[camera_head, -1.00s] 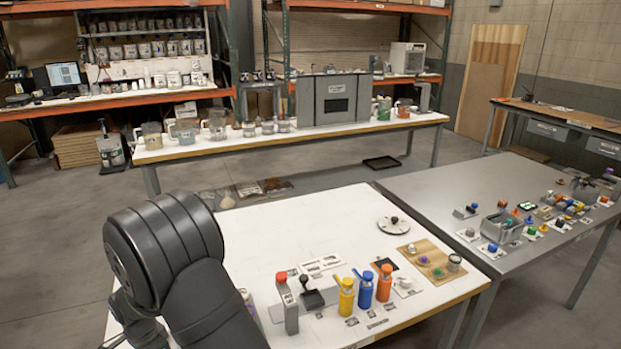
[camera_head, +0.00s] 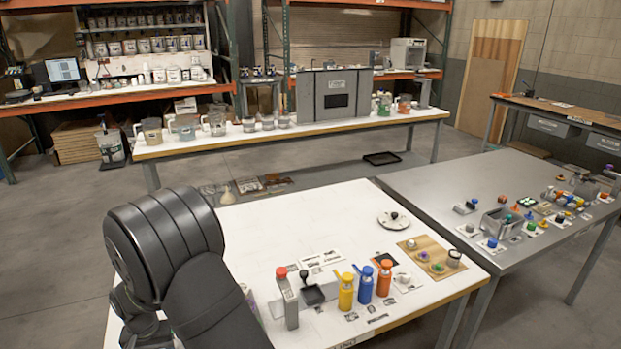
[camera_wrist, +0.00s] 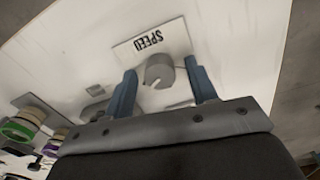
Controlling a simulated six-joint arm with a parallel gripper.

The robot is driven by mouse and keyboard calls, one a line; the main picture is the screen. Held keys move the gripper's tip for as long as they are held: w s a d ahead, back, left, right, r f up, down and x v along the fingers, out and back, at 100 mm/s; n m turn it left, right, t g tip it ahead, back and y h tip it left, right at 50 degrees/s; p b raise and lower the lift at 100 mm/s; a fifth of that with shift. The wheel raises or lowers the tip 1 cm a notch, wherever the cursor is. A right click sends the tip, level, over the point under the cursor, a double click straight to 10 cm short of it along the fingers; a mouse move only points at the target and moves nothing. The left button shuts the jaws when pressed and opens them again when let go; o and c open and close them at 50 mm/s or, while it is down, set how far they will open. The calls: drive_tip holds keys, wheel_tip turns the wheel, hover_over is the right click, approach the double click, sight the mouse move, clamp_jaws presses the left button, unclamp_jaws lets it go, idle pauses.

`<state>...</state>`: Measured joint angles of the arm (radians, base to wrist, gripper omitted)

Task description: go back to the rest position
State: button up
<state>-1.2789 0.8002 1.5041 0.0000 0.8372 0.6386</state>
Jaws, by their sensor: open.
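My gripper (camera_wrist: 163,92) shows in the wrist view with its two blue fingers apart and nothing held between them. Beyond the fingers, a grey knob (camera_wrist: 160,70) stands on a white plate labelled SPEED (camera_wrist: 150,40). I cannot tell the exact distance from the fingertips to the knob. In the head view my dark arm fills the lower left, and the gripper is hidden behind it.
The white table holds a grey bottle with a red cap (camera_head: 287,300), a yellow bottle (camera_head: 346,293), a blue bottle (camera_head: 365,286), an orange bottle (camera_head: 384,279) and a wooden board (camera_head: 430,258). The table's middle is clear. A grey table (camera_head: 450,190) adjoins at right.

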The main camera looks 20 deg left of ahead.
drive_tip(key=n, duration=0.6)
drive_tip(key=shift+n, duration=0.3)
drive_tip(key=o, duration=1.1)
drive_tip(key=shift+c, duration=0.2)
drive_tip(key=shift+a+r, duration=0.2)
drive_tip(key=shift+r, duration=0.2)
drive_tip(key=w+a+r+m+g+y, duration=0.25)
drive_tip(key=w+r+m, duration=1.15)
drive_tip(key=m, duration=0.9)
drive_tip(key=s+x, duration=0.1)
drive_tip(key=x, duration=0.8)
drive_tip(key=shift+s+r+g+y, duration=0.25)
drive_tip(key=shift+s+g+y, duration=0.1)
